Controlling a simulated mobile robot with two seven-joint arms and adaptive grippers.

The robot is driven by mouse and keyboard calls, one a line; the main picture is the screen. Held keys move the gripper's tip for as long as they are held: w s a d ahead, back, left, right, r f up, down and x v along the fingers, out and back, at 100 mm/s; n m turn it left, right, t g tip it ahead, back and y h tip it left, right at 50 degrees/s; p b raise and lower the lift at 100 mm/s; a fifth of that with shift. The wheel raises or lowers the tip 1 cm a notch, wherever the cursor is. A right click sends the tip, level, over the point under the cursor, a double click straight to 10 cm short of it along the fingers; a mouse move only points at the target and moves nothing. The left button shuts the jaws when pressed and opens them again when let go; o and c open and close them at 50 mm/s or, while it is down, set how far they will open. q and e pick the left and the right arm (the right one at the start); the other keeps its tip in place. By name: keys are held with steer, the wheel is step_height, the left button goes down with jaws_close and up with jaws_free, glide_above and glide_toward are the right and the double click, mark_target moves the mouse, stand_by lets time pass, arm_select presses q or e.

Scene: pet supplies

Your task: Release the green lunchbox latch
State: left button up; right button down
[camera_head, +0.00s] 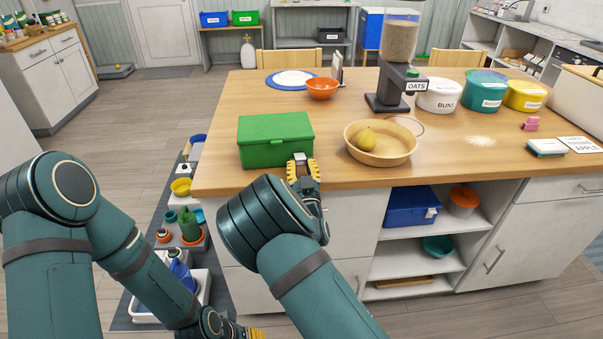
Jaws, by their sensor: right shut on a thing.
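The green lunchbox (275,130) stands on the wooden table near its front left edge, with its lid down. A small pale latch (299,157) shows at the lower right of its front. My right gripper (300,165), with yellow fingertips, is at that latch and shut on it; the fingers hide part of the latch. My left gripper (257,334) is low at the bottom edge of the view, away from the table. Only a bit of its yellow tip shows, so its opening cannot be seen.
An orange bowl (322,89) and a blue-rimmed plate (272,80) lie behind. An oats dispenser (390,98) and lidded tubs are farther right.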

steer(key=shift+t, duration=0.5)
steer(key=c, duration=0.7)
jaws_free()
steer(key=shift+o, duration=0.2)
steer(key=shift+f, duration=0.1)
steer(key=v, duration=1.2)
